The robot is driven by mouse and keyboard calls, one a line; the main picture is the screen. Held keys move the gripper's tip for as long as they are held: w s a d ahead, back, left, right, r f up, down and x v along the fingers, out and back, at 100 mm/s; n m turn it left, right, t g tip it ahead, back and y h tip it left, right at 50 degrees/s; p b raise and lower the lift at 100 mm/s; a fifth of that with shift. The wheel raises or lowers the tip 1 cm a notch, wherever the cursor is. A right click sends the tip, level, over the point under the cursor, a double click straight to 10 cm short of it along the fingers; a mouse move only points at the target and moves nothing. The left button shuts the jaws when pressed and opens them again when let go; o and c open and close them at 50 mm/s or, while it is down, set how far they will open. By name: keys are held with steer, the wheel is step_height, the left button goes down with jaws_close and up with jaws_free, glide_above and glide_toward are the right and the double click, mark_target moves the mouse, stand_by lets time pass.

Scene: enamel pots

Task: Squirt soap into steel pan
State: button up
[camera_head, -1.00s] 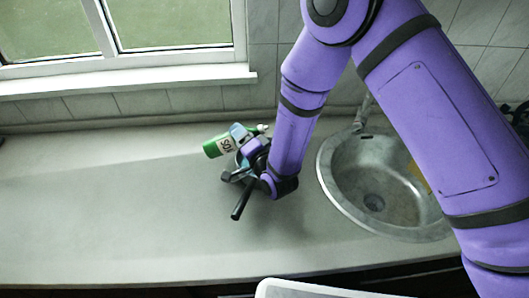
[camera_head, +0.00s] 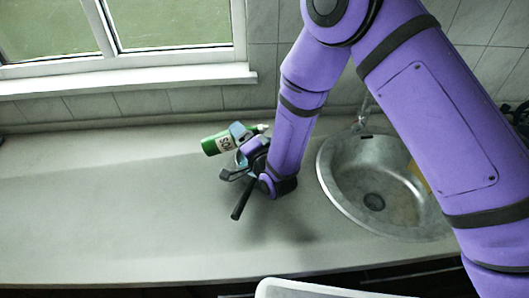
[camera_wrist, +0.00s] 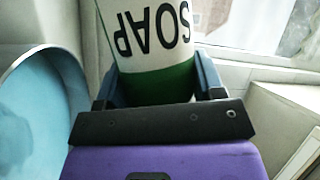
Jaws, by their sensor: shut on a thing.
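A green soap bottle (camera_head: 217,144) with a white SOAP label is held off the counter, tilted close to level, its pale nozzle toward the right. My gripper (camera_head: 240,140) is shut around it. In the wrist view the bottle (camera_wrist: 160,85) sits between both fingers, its lettering upside down. A round vessel with a pale blue inside and grey rim (camera_wrist: 38,110) shows at the left of the wrist view; it seems to be the pan. In the head view my gripper hides most of it. A dark handle (camera_head: 241,200) sticks out below my gripper.
A round steel sink (camera_head: 345,205) lies to the right, with a tap (camera_head: 364,112) behind it. A yellow thing (camera_head: 418,178) in the sink is partly hidden by my arm. The counter (camera_head: 110,210) to the left is clear. A window sill (camera_head: 130,82) runs along the back wall.

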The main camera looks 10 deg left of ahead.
steer(key=shift+s+a+f+m+t+p, duration=0.15)
steer(key=shift+a+m+t+p, duration=0.2)
steer(key=shift+m, duration=0.55)
stand_by(1.9)
steer(key=shift+r+m+t, duration=0.3)
steer(key=shift+m+t, duration=0.05)
steer(key=shift+m, duration=0.15)
stand_by(2.1)
